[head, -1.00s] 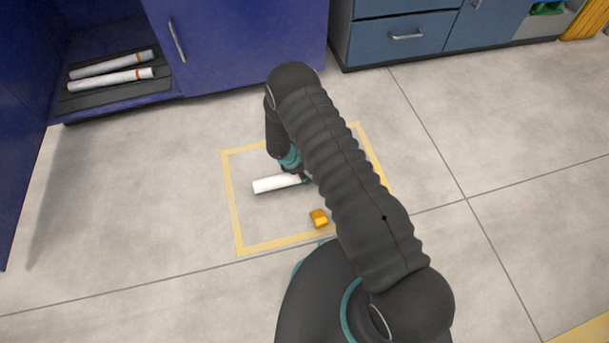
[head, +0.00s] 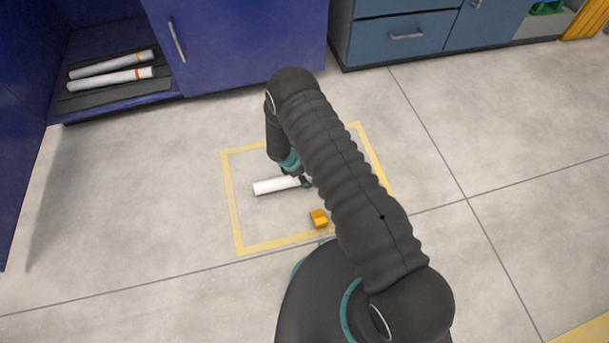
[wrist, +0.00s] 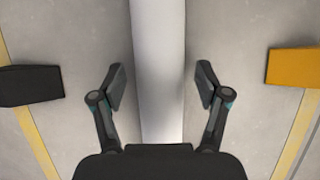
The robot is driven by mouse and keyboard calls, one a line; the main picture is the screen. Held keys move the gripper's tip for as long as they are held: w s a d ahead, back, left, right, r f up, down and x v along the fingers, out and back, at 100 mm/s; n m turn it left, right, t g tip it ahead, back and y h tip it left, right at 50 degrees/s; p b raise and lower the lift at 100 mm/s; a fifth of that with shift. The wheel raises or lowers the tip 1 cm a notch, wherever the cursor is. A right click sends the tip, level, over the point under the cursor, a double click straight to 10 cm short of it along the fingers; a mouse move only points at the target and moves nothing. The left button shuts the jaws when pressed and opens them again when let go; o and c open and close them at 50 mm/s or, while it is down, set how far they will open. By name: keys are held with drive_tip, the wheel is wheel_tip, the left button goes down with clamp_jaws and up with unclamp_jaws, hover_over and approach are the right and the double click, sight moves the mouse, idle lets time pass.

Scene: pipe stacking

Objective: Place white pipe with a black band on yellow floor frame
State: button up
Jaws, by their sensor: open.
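A white pipe (head: 274,186) lies on the floor inside the yellow floor frame (head: 232,205). My arm hides its right end in the head view, and no black band shows on the visible part. In the wrist view the pipe (wrist: 158,70) runs lengthwise between my gripper's fingers. My gripper (wrist: 162,88) is open, with one finger on each side of the pipe and a gap on both sides. In the head view my gripper (head: 304,182) is low over the pipe, partly hidden by my arm.
An orange block (head: 318,218) lies inside the frame near its front edge. A black block (wrist: 30,85) shows at the left of the wrist view. Two white pipes with orange bands (head: 108,79) lie on a blue cabinet's shelf. Floor to the right is clear.

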drive_tip(key=v, duration=1.2)
drive_tip(key=d+r+m+y, duration=0.1)
drive_tip(key=d+r+m, duration=0.25)
drive_tip(key=r, duration=0.85)
drive_tip(key=d+r+m+t, duration=0.1)
drive_tip(key=d+r+m, duration=0.25)
drive_tip(key=r, duration=0.75)
drive_tip(key=d+r+m+y, duration=0.1)
drive_tip(key=d+r+m, duration=0.25)
drive_tip(key=r, duration=0.85)
drive_tip(key=s+d+r+m+t+y, duration=0.1)
drive_tip(key=s+d+r+m, duration=0.25)
drive_tip(key=s+r, duration=0.25)
drive_tip(key=s+d+r+m, duration=0.2)
drive_tip(key=s+d+r, duration=0.2)
drive_tip(key=s+r, duration=0.25)
drive_tip(key=s+d+r+m+t, duration=0.1)
drive_tip(key=s+r+m, duration=0.1)
drive_tip(key=s, duration=0.5)
drive_tip(key=s+d+r+m+t+y, duration=0.1)
drive_tip(key=s+d+r+m, duration=0.1)
drive_tip(key=s, duration=0.5)
drive_tip(key=shift+s+r+m+p, duration=0.2)
drive_tip(key=shift+r+m+p, duration=0.15)
drive_tip(key=shift+m, duration=0.25)
